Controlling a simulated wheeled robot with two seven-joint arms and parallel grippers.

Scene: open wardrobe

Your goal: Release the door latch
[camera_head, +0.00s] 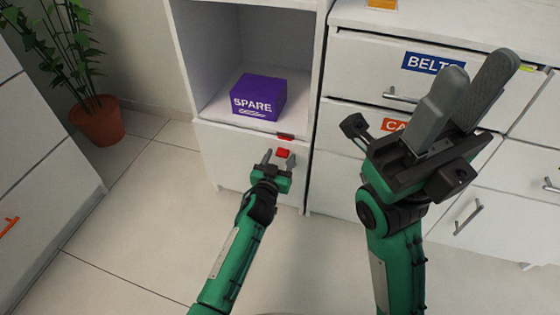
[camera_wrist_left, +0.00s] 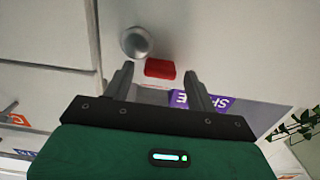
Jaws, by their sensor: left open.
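The latch is a small bright red block (camera_head: 283,153) on the white door (camera_head: 232,150) below the open shelf. It also shows in the left wrist view (camera_wrist_left: 160,68), beside a round grey knob (camera_wrist_left: 136,42). My left gripper (camera_head: 274,158) is open in front of the door, with its fingers on either side of the red block. I cannot tell whether either finger touches it. My right gripper (camera_head: 480,75) is raised in front of the drawers, its two grey fingers close together and nothing seen between them.
A purple SPARE box (camera_head: 258,97) sits on the open shelf above a dark red strip (camera_head: 286,136). White drawers labelled BELTS (camera_head: 432,63) stand to the right. A potted plant (camera_head: 97,122) is at the back left. The floor (camera_head: 150,220) at the left is clear.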

